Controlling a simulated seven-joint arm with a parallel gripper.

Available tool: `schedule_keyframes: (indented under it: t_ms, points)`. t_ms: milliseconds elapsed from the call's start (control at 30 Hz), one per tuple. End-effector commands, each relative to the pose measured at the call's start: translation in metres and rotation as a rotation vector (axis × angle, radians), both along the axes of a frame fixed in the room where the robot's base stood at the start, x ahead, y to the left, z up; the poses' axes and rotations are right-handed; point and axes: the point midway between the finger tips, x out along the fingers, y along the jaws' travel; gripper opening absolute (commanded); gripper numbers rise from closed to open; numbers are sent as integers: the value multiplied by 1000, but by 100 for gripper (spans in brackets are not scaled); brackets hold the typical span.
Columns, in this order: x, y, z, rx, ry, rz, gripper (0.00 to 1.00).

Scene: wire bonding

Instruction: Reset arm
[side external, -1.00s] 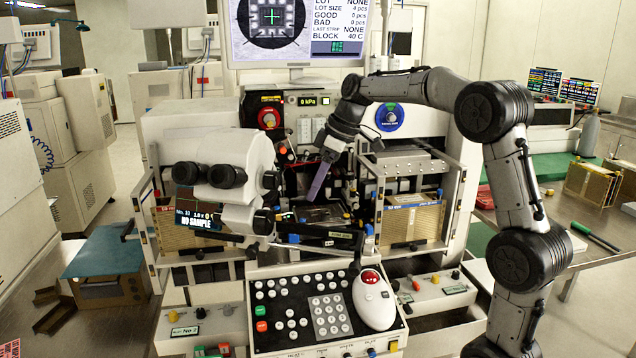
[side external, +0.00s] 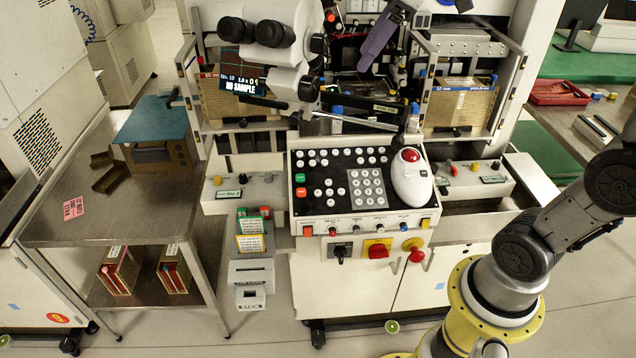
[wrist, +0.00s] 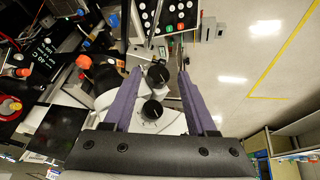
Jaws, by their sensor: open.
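My gripper (side external: 380,40) shows at the top of the side view as a purple finger slanting down over the middle of the bonding machine; the arm above it is cut off by the frame edge. In the wrist view my gripper (wrist: 160,72) shows two purple fingers set apart, open and with nothing held. The white microscope head with two black eyepieces (side external: 262,33) stands left of the finger in the side view.
The keypad console (side external: 322,208) with a white trackball mouse (side external: 411,178) is at the machine's front. Brass magazines (side external: 460,104) stand on either side. A steel table (side external: 120,225) is at left, a red tray (side external: 558,92) at right.

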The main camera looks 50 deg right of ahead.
Motion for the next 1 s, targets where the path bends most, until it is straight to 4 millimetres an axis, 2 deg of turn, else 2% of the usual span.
schedule_keyframes:
  t_ms: [33,200,400,500,633,800,1000]
  points:
    - [-23,15,0,-5,-12,0,57]
    - [-91,43,-24,2,-30,-72,57]
    - [-156,49,-76,40,-35,-221,57]
    - [-175,44,-103,64,-22,-323,57]
    - [-183,38,-128,95,10,-454,57]
    - [-180,37,-125,130,-1,-522,57]
    - [-180,37,-125,131,1,-524,57]
